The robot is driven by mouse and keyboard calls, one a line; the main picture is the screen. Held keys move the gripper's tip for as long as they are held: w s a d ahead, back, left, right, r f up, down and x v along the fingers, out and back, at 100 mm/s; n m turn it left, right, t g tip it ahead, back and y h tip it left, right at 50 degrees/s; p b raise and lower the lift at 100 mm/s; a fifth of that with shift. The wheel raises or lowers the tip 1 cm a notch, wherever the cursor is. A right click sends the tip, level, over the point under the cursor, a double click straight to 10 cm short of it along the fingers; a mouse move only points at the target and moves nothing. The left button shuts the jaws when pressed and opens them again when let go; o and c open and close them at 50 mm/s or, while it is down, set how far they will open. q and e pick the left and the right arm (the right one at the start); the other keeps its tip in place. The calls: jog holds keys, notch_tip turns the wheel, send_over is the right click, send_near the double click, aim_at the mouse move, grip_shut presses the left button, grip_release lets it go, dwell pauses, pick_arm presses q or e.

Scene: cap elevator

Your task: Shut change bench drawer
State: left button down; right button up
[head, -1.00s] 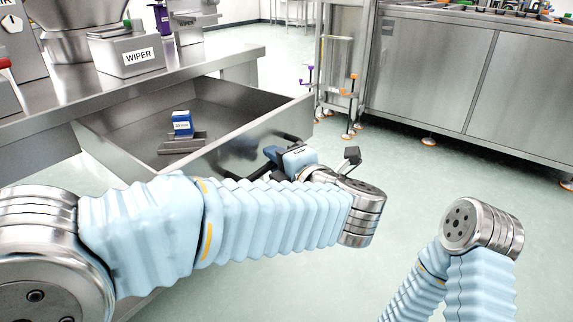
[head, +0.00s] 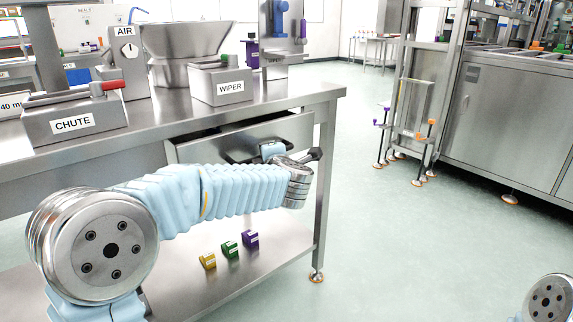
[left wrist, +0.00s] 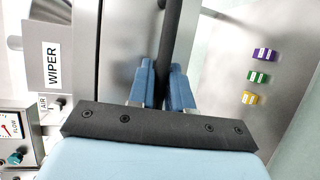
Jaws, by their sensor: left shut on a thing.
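The change bench drawer (head: 205,150) is a steel drawer under the bench top, with its front standing a little out from the bench and a narrow dark gap along its top edge. Its black bar handle (head: 236,148) runs along the front. My left gripper (head: 270,151) is at the handle, its wrist in front of the drawer. In the left wrist view the blue fingers (left wrist: 161,85) are shut on the dark handle bar (left wrist: 181,35), one on each side. The drawer's inside is mostly hidden. My right gripper is out of view.
The steel bench (head: 331,96) carries the WIPER box (head: 222,82) and the CHUTE box (head: 75,115). Yellow, green and purple blocks (head: 229,249) lie on its lower shelf. A steel machine (head: 505,135) stands at right, with open floor between.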

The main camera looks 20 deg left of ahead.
aim_at(256, 150)
pick_arm(q)
jog(key=w+a, duration=0.1)
jog(key=a, duration=0.1)
jog(key=w+a, duration=0.2)
jog(key=shift+w+a+p, duration=0.15)
jog(key=shift+a+p, duration=0.05)
jog(key=shift+p, duration=0.1)
jog(key=c, duration=1.1)
grip_release()
jog(key=shift+d, duration=0.1)
jog(key=v, duration=1.3)
jog(key=shift+s+d+r+b, duration=0.1)
jog(key=shift+s+d+b, duration=0.15)
jog(key=shift+s+b, duration=0.1)
